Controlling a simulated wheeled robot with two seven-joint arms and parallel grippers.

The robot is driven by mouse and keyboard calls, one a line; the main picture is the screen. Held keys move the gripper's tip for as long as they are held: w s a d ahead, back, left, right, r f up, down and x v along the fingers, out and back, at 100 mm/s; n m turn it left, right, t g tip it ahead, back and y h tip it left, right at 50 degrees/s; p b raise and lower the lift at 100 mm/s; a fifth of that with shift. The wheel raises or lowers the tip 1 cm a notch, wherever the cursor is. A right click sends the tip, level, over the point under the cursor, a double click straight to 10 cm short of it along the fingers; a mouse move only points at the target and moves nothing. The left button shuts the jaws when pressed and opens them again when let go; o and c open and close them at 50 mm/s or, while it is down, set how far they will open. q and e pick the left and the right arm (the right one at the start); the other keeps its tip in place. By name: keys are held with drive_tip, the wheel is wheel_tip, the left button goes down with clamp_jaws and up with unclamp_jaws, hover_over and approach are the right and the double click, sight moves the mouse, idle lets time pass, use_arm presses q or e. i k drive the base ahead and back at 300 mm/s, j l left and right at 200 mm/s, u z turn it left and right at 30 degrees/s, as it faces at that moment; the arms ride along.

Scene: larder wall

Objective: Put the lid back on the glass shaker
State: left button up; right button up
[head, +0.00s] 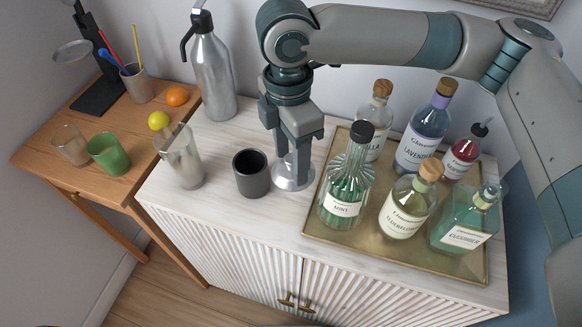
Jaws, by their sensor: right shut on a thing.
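A clear, tapered glass shaker (180,157) stands upright and open at the left end of the white cabinet top. My right gripper (301,145) points down over the middle of the cabinet and is shut on a silvery, flared lid (293,176) by its narrow upper part. The lid's wide rim faces down, at or just above the cabinet top; I cannot tell whether it touches. The fingers hide part of it. The lid is to the right of the shaker, with a dark cup between them. My left gripper is not in view.
The dark cup (251,178) stands close left of the lid. A brass tray (408,252) with several bottles is close right. A steel siphon (212,75) stands behind the shaker. A wooden table (42,150) at left holds glasses, fruit and a pen cup.

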sight(176, 143)
drive_tip(key=k+j, duration=0.75)
drive_tip(key=j, duration=0.25)
